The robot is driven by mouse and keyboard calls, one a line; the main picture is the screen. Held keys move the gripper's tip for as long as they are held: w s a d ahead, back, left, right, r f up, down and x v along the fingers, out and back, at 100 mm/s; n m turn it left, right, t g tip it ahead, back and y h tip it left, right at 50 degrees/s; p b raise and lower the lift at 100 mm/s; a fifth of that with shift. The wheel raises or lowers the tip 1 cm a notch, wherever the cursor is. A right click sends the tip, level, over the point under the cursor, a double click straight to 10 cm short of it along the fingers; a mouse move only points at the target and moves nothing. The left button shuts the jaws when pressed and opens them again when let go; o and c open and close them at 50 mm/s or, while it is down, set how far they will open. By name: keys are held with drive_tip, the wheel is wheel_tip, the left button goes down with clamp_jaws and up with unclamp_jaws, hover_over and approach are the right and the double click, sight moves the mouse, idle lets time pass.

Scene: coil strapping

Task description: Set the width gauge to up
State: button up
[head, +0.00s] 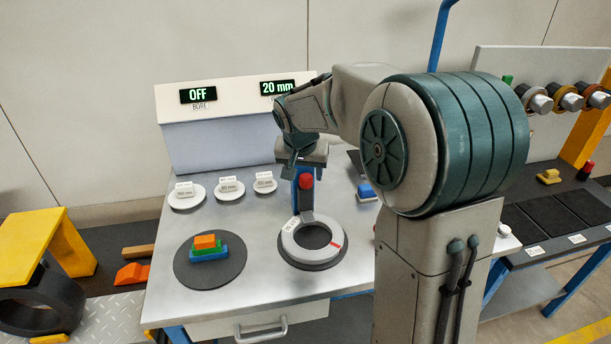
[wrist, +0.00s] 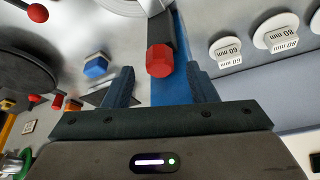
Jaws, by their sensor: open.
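A grey ring-shaped gauge (head: 290,243) with a red mark lies on a dark round base on the steel bench. A short grey arm rises from its far side to a red knob (head: 306,181). I cannot read a name that confirms it as the width gauge. My gripper (head: 304,170) is open at the knob, pointing down. In the wrist view the red knob (wrist: 159,60) sits between the two blue fingers of my gripper (wrist: 160,75), with gaps on both sides. A display (head: 277,87) reads 20 mm; its label is hidden behind my arm.
White marked discs (head: 229,188) stand in a row left of the gripper. A dark round plate (head: 210,277) with coloured blocks lies at the front left. A blue block (head: 366,191) is right of the gripper. Another display (head: 198,95) reads OFF, above BORE.

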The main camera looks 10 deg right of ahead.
drive_tip(key=shift+x, duration=1.1)
clamp_jaws()
wheel_tip(320, 180, up, 6)
drive_tip(key=p, duration=0.3)
drive_tip(key=shift+r, duration=0.2)
drive_tip(key=shift+f, duration=0.1)
unclamp_jaws()
